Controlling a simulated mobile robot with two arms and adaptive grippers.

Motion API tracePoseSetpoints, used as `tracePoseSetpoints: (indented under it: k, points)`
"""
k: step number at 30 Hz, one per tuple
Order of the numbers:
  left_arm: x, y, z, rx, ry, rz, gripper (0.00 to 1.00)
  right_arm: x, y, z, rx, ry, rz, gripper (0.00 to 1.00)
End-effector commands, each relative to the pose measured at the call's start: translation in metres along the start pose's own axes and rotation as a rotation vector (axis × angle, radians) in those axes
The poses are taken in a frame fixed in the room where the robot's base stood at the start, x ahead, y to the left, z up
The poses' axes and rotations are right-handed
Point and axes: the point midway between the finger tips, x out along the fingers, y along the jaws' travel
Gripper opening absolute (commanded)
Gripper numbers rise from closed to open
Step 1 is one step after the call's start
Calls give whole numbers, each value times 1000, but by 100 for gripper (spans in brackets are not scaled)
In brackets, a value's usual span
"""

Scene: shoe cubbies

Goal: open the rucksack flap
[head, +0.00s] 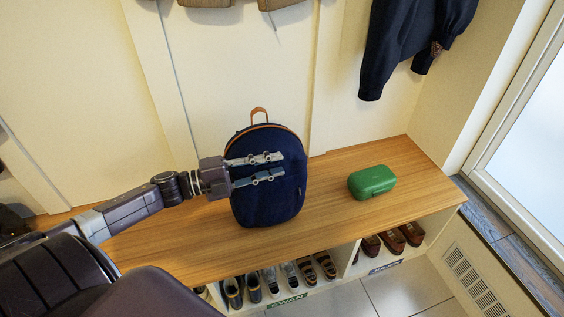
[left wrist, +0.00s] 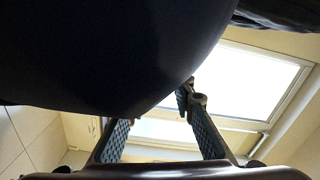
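The dark blue rucksack (head: 270,207) stands upright on the wooden bench (head: 332,178), against the back wall. It has a tan loop handle (head: 259,114) and tan trim along its top edge. Its top looks closed; the flap's edge is hard to make out. My left gripper (head: 277,167) reaches in from the left across the rucksack's front, fingers apart with nothing seen between them. In the left wrist view, a large dark surface, likely the rucksack (left wrist: 110,50), fills the top, beyond the open fingers. I cannot tell whether they touch it. My right gripper is not in view.
A green case (head: 372,182) lies on the bench to the right of the rucksack. Bare bench lies between them. Several shoes (head: 325,265) stand in cubbies below. A dark jacket (head: 400,45) hangs at the upper right. A window (head: 530,140) is at the far right.

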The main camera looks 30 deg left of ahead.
Motion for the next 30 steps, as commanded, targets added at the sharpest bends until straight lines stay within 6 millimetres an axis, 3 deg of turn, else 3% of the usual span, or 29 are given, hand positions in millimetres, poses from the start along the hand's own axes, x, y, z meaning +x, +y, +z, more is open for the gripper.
tracePoseSetpoints:
  k: [5, 12, 30]
  points:
    - [0, 0, 0, 0, 0, 0, 23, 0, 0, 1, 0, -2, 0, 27]
    - [0, 0, 0, 0, 0, 1, 0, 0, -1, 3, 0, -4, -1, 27]
    - [-1, 6, -2, 23, 0, 7, 0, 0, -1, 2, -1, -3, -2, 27]
